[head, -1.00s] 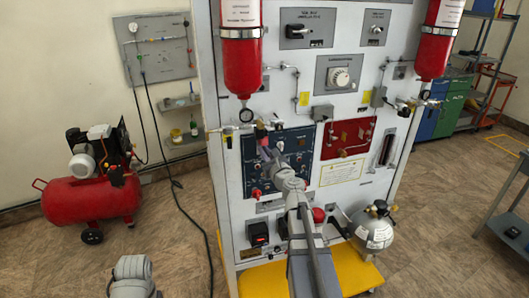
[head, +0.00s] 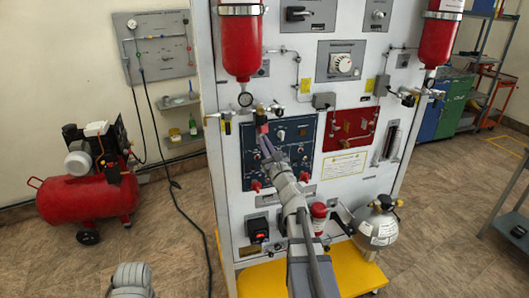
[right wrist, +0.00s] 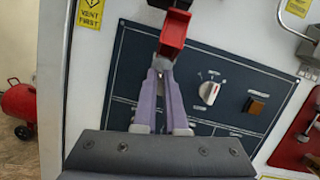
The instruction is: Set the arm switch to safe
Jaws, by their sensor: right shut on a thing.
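The dark blue panel (head: 305,150) is on the front of the white rack, with a light rotary knob (right wrist: 208,92) and a brown square piece (right wrist: 256,104) on it. A red handle-like piece (right wrist: 174,36) hangs from a dark fitting at the panel's upper edge. My right gripper (right wrist: 163,68) is shut on its lower end; in the head view the gripper (head: 264,141) reaches up to it from below. The small labels are too blurred to tell which control is the arm switch. My left gripper is out of view; only part of my left arm shows at bottom left.
Red cylinders (head: 240,45) hang above the panel, with a gauge (head: 245,99) and pipes. A red panel (head: 349,127) is to the right. A silver round tank (head: 376,227) stands low right on the yellow base. A red compressor (head: 85,198) stands left on open floor.

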